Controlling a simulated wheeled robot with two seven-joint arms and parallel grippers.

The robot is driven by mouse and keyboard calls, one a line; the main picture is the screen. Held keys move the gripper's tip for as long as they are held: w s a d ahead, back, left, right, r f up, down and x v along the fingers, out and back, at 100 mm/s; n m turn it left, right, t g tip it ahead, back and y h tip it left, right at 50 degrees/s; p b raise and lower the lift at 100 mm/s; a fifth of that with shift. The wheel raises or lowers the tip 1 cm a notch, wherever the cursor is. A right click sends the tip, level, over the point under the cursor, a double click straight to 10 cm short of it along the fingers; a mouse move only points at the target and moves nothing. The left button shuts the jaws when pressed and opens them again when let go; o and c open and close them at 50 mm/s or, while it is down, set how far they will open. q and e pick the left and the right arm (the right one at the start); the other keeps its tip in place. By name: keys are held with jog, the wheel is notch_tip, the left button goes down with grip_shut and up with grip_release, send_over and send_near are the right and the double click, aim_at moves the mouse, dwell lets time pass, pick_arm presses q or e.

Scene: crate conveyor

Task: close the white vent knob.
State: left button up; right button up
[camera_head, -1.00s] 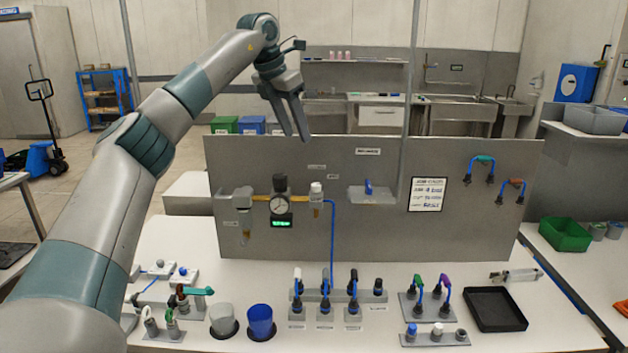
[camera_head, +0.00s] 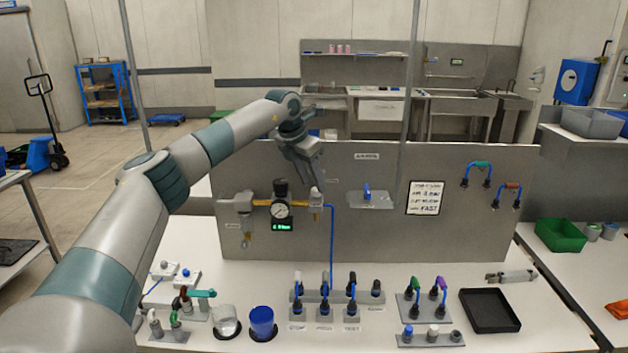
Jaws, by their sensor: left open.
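The white vent knob (camera_head: 316,197) sits on top of the fitting at the right end of the brass air line on the grey upright panel (camera_head: 380,235). My left gripper (camera_head: 312,182) comes in from the upper left, fingers pointing down, with its fingertips at or just above the knob. The fingers hide part of the knob. They are open, and I cannot tell whether they touch it. A blue hose runs down from the fitting. My right gripper is out of view.
A black regulator with a round gauge (camera_head: 280,210) and a lit green display stands just left of the knob. A small shelf (camera_head: 370,201) with a blue item is to its right. Hose couplings, two cups and a black tray (camera_head: 490,311) occupy the bench below.

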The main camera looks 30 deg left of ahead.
pick_arm(q)
jog(key=shift+x, duration=1.1)
jog(key=shift+c, duration=0.7)
jog(key=c, duration=0.9)
